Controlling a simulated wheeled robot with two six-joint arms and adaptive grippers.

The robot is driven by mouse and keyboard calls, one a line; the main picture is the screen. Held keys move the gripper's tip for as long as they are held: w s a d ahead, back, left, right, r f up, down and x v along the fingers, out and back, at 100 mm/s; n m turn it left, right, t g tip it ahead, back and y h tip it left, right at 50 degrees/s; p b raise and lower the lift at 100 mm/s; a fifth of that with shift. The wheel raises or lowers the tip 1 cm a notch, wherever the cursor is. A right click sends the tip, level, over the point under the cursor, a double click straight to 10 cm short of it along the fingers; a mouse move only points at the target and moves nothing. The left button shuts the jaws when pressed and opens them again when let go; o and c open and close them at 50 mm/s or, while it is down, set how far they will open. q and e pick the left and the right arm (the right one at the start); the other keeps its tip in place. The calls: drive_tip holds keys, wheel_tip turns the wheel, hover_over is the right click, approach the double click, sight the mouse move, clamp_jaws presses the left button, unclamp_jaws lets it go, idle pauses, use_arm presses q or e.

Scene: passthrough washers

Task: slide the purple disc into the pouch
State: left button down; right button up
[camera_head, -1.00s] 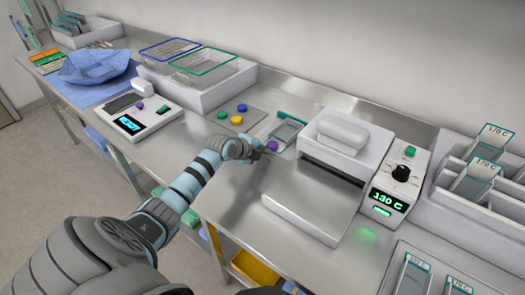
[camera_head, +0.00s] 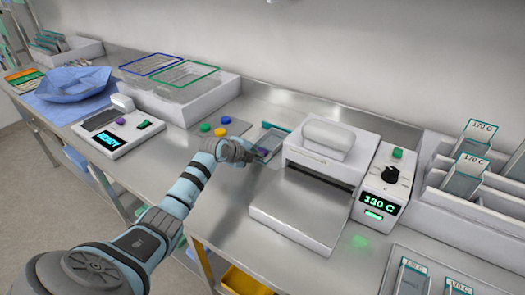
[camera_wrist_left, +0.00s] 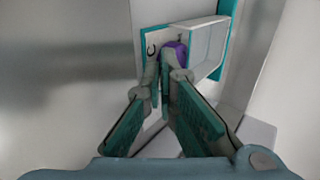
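The purple disc (camera_head: 262,150) is at the tip of my left gripper (camera_head: 251,152), beside the teal-edged clear pouch (camera_head: 270,141). In the left wrist view the disc (camera_wrist_left: 178,49) lies over the pouch's printed end, next to the raised clear part of the pouch (camera_wrist_left: 208,42). The fingertips of my left gripper (camera_wrist_left: 164,68) come close together at the disc's near edge and appear to pinch it; they hide part of it. I cannot tell if any of the disc is inside the pouch. My right gripper is not in view.
A white press (camera_head: 302,205) stands just right of the pouch, with a 130 C control box (camera_head: 382,185) beside it. Blue, green and yellow discs (camera_head: 220,131) lie left of the pouch. A scale (camera_head: 117,138) reads READY. Racks with pouches (camera_head: 465,177) stand at right.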

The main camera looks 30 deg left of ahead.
use_arm(q)
drive_tip(key=shift+w+f+b, duration=0.1)
drive_tip(key=shift+w+b, duration=1.3)
drive_tip(key=shift+b, duration=0.1)
drive_tip(key=shift+s+r+p, duration=0.25)
drive_tip(key=shift+r+p, duration=0.05)
drive_tip(key=shift+p, duration=0.3)
drive_tip(key=p+v, duration=0.4)
drive_tip(key=p, duration=0.2)
drive_tip(key=shift+s, duration=0.35)
drive_tip(key=shift+s+r+p, duration=0.1)
drive_tip(key=shift+s+p, duration=0.25)
drive_tip(key=shift+p, duration=0.1)
